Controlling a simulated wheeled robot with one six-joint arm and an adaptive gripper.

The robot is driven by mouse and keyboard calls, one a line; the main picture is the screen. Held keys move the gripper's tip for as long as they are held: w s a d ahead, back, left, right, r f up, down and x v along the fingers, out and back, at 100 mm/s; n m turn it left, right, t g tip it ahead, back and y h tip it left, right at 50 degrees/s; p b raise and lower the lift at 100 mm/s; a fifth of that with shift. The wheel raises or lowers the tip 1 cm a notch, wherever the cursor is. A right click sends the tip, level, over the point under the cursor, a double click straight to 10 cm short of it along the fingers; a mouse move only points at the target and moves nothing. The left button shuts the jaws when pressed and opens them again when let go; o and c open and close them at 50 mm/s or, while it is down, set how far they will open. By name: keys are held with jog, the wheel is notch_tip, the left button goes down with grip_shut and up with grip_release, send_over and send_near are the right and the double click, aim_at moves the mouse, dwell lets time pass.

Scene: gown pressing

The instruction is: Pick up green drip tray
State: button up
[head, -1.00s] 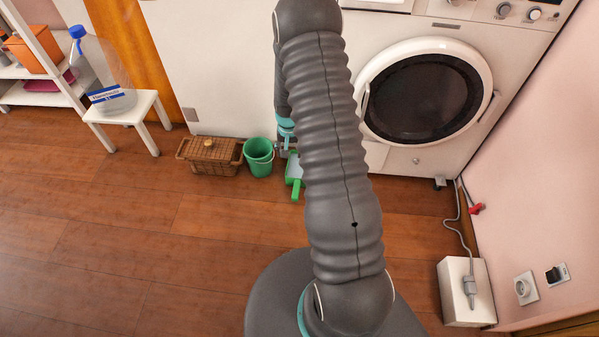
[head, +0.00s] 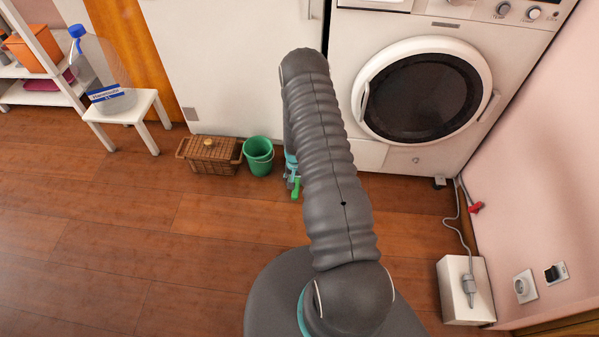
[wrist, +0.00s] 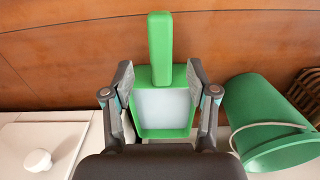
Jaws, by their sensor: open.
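The green drip tray (wrist: 162,88) has a straight green handle and a pale inner panel. In the wrist view it lies between the two fingers of my gripper (wrist: 160,76), with its handle reaching past the fingertips. The fingers are apart on either side of the tray, and I see no clear contact. In the head view only the green handle (head: 297,189) shows. My gripper (head: 291,178) is low beside it, and my arm hides most of both.
A green bucket (head: 258,156) stands close to the left of the tray, with a wicker basket (head: 208,154) beyond it. The washing machine (head: 425,92) is behind and to the right. A white power box (head: 463,290) with a cable stands at the right wall. Wooden floor at left is clear.

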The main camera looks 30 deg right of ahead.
aim_at(296, 187)
jog(key=shift+w+f, duration=0.2)
jog(key=shift+f, duration=2.6)
grip_shut()
